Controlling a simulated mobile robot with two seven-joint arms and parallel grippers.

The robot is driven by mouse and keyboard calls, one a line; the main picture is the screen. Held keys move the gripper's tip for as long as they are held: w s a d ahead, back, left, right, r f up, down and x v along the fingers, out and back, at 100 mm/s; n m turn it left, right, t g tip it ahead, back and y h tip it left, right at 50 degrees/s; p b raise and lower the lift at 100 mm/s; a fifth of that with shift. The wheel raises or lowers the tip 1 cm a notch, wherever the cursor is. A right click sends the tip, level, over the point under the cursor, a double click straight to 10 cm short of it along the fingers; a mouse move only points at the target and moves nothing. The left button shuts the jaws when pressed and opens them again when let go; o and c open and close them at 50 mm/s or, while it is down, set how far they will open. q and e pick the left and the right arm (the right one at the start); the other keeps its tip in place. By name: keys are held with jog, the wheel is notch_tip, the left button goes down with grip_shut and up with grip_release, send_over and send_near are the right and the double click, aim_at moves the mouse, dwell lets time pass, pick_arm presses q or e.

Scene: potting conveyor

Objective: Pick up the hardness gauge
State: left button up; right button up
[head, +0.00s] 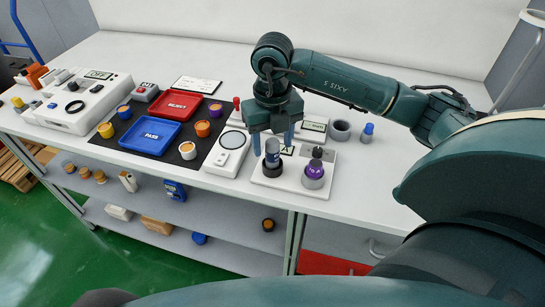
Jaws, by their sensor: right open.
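A white board (290,184) lies at the front edge of the bench, right of centre. A grey-blue upright cylinder (272,153) with a dark lower part stands on its left side; it looks like the hardness gauge, though no label on it can be read. My left gripper is out of view.
A white device with a round plate (231,141) is close left of the gripper. A red tray (175,105), a blue tray (151,135) and several small pots lie farther left.

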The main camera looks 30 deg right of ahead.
jog(key=shift+f, duration=0.6)
jog(key=c, duration=1.2)
